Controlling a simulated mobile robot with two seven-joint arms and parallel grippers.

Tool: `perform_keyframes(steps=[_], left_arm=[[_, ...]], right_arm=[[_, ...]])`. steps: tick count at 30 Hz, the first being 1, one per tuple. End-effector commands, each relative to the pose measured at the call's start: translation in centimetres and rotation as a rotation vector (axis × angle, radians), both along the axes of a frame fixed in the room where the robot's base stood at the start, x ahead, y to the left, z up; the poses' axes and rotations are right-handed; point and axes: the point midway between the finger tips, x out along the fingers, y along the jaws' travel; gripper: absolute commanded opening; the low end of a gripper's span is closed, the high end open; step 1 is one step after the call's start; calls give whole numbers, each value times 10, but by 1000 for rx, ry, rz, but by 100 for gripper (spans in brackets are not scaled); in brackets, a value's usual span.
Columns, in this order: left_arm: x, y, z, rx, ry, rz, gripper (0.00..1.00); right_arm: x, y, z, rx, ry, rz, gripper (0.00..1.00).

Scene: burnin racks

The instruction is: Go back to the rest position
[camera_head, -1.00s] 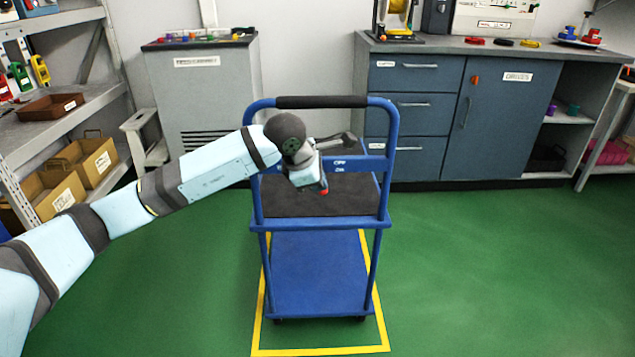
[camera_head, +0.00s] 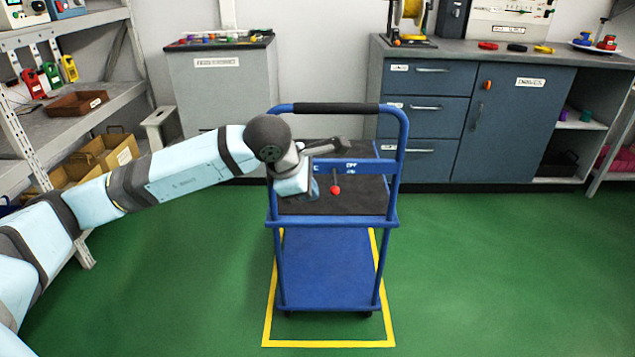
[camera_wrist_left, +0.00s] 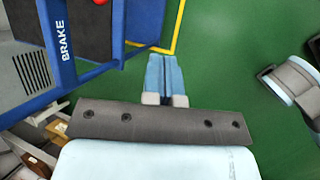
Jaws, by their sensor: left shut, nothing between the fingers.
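My left arm comes in from the left in the head view, and its left gripper (camera_head: 314,188) is over or in front of the blue cart's upper deck. In the left wrist view, the left gripper (camera_wrist_left: 165,58) has its two pale blue fingers together with nothing between them. The blue cart (camera_head: 325,265) stands beyond the arm; it also shows in the left wrist view (camera_wrist_left: 95,45), with the word BRAKE on it. A red knob (camera_head: 336,190) shows just right of the gripper.
Yellow floor tape (camera_head: 330,344) surrounds the cart. A metal shelf (camera_head: 100,105) with trays and boxes stands at the left. A grey cabinet (camera_head: 225,85) and a blue-grey workbench (camera_head: 515,125) line the back. Green floor is open right of the cart.

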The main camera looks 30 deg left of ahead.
Motion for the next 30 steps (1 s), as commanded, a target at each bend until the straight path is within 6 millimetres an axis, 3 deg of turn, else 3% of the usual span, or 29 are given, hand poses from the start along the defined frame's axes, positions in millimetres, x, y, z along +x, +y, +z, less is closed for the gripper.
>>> perform_keyframes(steps=[6, 23, 26, 29, 30], left_arm=[[-11, -2, 4, 0, 1, 0, 0], [-12, -5, 2, -11, 7, -6, 0], [-21, -25, -7, -89, 43, -39, 0], [-45, -71, -23, -273, 129, -107, 0], [-59, -94, -28, -378, 180, -135, 0]], right_arm=[[0, 0, 4, 6, -13, -4, 60], [0, 0, 3, 5, -11, -5, 60], [0, 0, 5, 7, -14, -5, 60], [0, -1, 7, 10, -20, -7, 60], [0, -1, 9, 13, -24, -9, 60]])
